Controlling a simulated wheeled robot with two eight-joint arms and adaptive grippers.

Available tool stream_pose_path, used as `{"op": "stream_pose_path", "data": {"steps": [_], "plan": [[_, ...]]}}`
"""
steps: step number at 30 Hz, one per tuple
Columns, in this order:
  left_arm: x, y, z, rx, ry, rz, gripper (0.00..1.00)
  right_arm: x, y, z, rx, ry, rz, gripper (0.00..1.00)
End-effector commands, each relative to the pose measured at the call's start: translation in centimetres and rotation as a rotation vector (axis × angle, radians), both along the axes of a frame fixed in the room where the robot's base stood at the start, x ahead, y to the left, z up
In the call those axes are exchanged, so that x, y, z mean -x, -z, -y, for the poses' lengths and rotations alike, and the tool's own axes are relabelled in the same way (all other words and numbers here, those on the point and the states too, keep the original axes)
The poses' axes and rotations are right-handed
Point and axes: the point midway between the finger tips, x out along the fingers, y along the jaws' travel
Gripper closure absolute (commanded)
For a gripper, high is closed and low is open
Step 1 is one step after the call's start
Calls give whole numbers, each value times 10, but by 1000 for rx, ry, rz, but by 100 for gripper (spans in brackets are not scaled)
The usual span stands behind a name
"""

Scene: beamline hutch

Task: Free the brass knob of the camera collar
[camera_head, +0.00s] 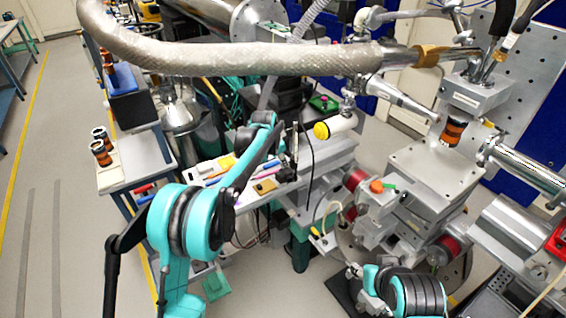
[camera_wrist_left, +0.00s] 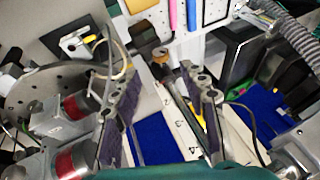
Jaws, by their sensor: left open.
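My left gripper (camera_head: 287,165) reaches over the bench from the left. In the left wrist view its two dark fingers (camera_wrist_left: 158,75) are spread wide, with nothing held between them. A small brass-coloured round part (camera_wrist_left: 160,54) shows just beyond the fingertips, apart from both. I cannot tell whether it is the collar's knob. In the head view a yellow-capped pale cylinder (camera_head: 335,125) lies right of my left gripper. I cannot make out the camera collar there. My right arm shows at the bottom right, but its gripper is not visible.
A thick braided pipe (camera_head: 230,45) spans the space above the bench. A white tray with pens (camera_head: 225,168) is beside my left gripper. Metal stages (camera_head: 430,180) with red-banded motors stand on the right. A grey cart (camera_head: 130,165) carries banded cylinders. The floor at left is clear.

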Motion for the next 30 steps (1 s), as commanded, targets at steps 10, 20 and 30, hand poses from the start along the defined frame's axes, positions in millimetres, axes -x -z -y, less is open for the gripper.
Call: {"op": "stream_pose_path", "data": {"steps": [10, 20, 30], "plan": [[-25, 50, 7, 0, 0, 0, 56, 0, 18, 0, 0, 0, 0, 60], [-33, 64, 10, 0, -1, 1, 56, 0, 21, 0, 0, 0, 0, 60], [-33, 63, 9, 0, -1, 1, 100, 0, 20, 0, 0, 0, 0, 60]]}}
